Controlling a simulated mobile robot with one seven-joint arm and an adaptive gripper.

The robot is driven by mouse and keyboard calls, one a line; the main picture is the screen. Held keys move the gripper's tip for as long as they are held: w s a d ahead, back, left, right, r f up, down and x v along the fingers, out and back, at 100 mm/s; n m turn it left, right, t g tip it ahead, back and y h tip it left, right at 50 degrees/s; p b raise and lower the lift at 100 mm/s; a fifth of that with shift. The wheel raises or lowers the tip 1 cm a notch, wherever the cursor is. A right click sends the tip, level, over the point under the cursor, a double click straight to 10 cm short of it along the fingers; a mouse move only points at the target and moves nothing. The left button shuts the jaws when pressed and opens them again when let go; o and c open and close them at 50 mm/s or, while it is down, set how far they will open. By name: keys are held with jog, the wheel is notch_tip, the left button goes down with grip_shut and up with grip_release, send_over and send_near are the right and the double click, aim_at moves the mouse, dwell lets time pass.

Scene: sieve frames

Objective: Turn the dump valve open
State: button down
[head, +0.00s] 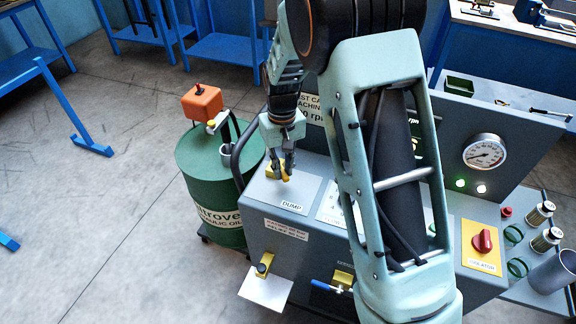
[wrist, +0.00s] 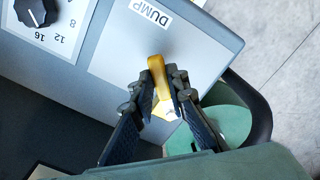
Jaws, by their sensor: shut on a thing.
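The dump valve (head: 277,172) is a yellow lever handle on the sloped grey panel, beside a white label reading DUMP (head: 291,206). My gripper (head: 282,168) is over it from above, with its fingers down at the handle. In the wrist view the yellow handle (wrist: 157,76) runs up from between the two dark fingers, and its rounded end sticks out toward the DUMP label. My gripper (wrist: 161,100) is shut on the handle. The lower part of the handle and its pivot are partly hidden by the fingers.
A dark knob (wrist: 35,12) on a numbered dial is on the neighbouring panel. A green oil drum (head: 218,180) with an orange pump stands left of the bench. A red isolator switch (head: 482,240) and a pressure gauge (head: 485,152) are at the right. Floor at the left is mostly clear.

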jog(key=m, duration=0.1)
jog(key=a+m, duration=0.1)
jog(key=m, duration=0.1)
jog(key=a+m, duration=0.1)
jog(key=shift+s+a+m, duration=0.2)
jog(key=shift+s+m, duration=0.05)
jog(key=shift+m, duration=0.05)
jog(key=shift+w+a+m+p, duration=0.15)
jog(key=shift+a+m, duration=0.45)
jog(key=shift+m, duration=0.55)
jog(key=shift+w+a+m+p, duration=0.15)
jog(key=shift+a+m, duration=0.4)
jog(key=shift+m, duration=0.6)
jog(key=c, duration=1.9)
grip_release()
notch_tip(320, 180, up, 12)
jog(key=shift+r, duration=0.1)
